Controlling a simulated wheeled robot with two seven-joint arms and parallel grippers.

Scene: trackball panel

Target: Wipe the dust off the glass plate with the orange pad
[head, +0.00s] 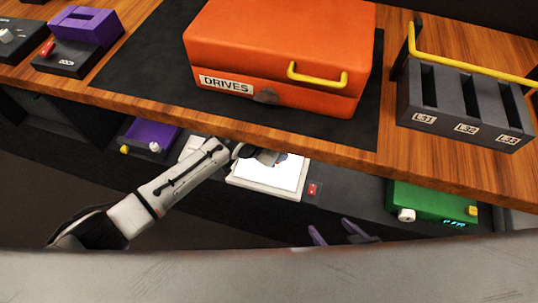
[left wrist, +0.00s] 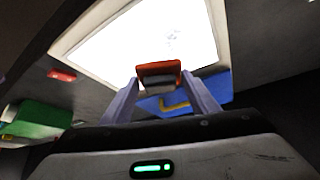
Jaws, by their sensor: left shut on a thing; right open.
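The glass plate (head: 287,172) glows white in a pale frame on the lower level, under the shelf's front edge; it also fills the top of the left wrist view (left wrist: 130,42). Faint grey specks show on it there. My left gripper (left wrist: 160,84) is shut on the orange pad (left wrist: 158,68), which has a grey part below the orange. The pad is in front of the plate; I cannot tell whether it touches. In the head view the left gripper is over the plate's upper left, its fingers and pad mostly hidden. My right gripper (head: 340,233) is open and empty, below and right of the plate.
An orange DRIVES case (head: 280,45) and a grey slotted rack (head: 465,100) stand on the wooden shelf above. On the lower level are a red button (head: 313,190), a green box (head: 430,203) and a purple box (head: 150,136). The shelf edge overhangs the plate.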

